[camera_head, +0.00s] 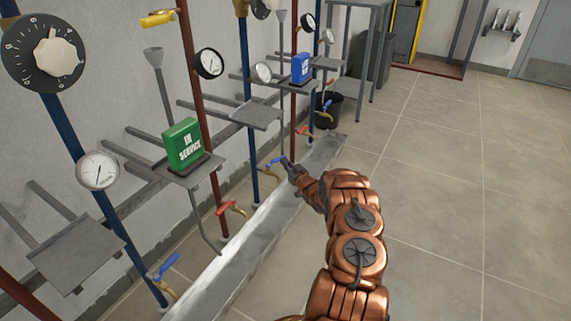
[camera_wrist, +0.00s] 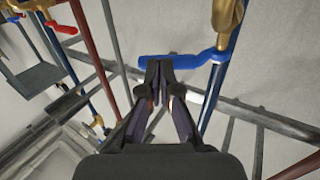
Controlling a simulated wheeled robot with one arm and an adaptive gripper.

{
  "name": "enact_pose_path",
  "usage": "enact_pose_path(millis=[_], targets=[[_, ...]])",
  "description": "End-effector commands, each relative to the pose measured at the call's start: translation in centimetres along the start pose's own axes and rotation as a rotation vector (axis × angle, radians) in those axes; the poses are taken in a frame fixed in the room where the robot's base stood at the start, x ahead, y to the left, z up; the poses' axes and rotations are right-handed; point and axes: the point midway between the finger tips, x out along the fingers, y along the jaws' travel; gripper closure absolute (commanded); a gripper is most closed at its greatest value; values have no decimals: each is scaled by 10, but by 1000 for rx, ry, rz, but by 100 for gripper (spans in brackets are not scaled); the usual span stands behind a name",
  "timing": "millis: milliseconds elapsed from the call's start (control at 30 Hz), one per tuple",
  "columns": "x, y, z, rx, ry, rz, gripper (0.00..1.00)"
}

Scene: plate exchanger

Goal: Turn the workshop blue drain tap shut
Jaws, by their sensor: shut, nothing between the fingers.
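My gripper (camera_head: 287,162) is low along the wall, right beside the middle blue tap handle (camera_head: 275,161). In the wrist view my gripper (camera_wrist: 160,66) has its fingertips together and empty, at the edge of a blue lever (camera_wrist: 185,60). The lever runs crosswise to a brass valve body (camera_wrist: 227,18) on a blue pipe. I cannot tell whether the fingertips touch it. Other blue handles show at the near left (camera_head: 163,266) and farther back (camera_head: 326,106). No label seen marks which one is the workshop's.
Red taps (camera_head: 228,207) sit on red pipes between the blue ones. A shelf holds a green IN SERVICE sign (camera_head: 184,144); a blue sign (camera_head: 300,68) stands farther back. A grey floor channel (camera_head: 250,255) runs under the taps. The tiled floor at right is clear.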

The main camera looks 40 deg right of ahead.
Motion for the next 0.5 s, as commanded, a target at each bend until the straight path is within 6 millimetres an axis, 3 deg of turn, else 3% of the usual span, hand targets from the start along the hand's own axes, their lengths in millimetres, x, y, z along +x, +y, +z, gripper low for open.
enact_pose_path(millis=[500], targets=[[8,6,-1,1,0,0,100]])
